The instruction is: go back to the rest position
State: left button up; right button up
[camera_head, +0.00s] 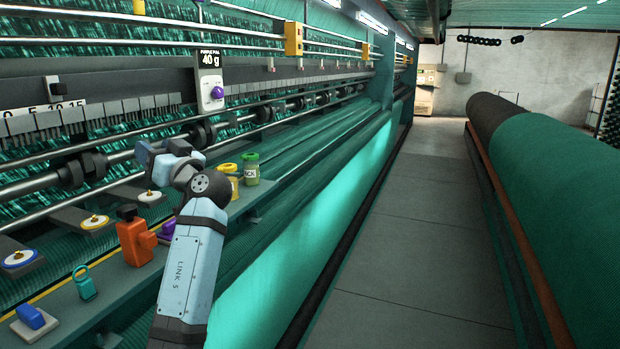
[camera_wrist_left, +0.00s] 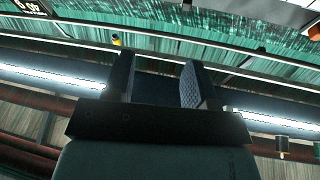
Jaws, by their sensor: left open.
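My left arm (camera_head: 192,262) reaches up from the bottom of the head view, over the front shelf of the netting machine. Its wrist (camera_head: 182,168) is bent in front of the machine's bars, and the fingers cannot be made out clearly there. In the left wrist view my left gripper (camera_wrist_left: 158,84) is open, its two dark fingers apart with nothing between them. Strip lights and teal netting show behind it. My right gripper is in neither view.
A clear aisle (camera_head: 424,230) runs beside a green roll (camera_head: 560,190).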

pick_arm(q)
notch_tip(320, 180, down, 20)
jog(key=s+m+t+h+p, duration=0.1)
jog(key=m+t+h+p, duration=0.2)
jog(key=m+h, duration=0.45)
jog(key=s+d+f+m+h+p, duration=0.1)
jog(key=s+d+f+m+h, duration=0.2)
jog(key=f, duration=0.4)
jog(key=s+f+m+h+p, duration=0.1)
jog(key=s+f+h, duration=0.2)
jog(key=s+f, duration=0.4)
jog(key=s+d+f+g+h+p, duration=0.1)
jog(key=s+f, duration=0.3)
jog(key=s, duration=0.5)
jog(key=s+d+f+g+h+p, duration=0.1)
jog(key=s+d+f+h+p, duration=0.1)
jog(key=s, duration=0.8)
jog(key=s+d+f+m+g+h+p, duration=0.1)
jog(key=s+d+f+h, duration=0.3)
jog(key=s+f, duration=0.4)
jog(key=shift+s+f+g+h+p, duration=0.15)
jog(key=shift+s+g+h+p, duration=0.25)
jog(key=shift+s, duration=0.55)
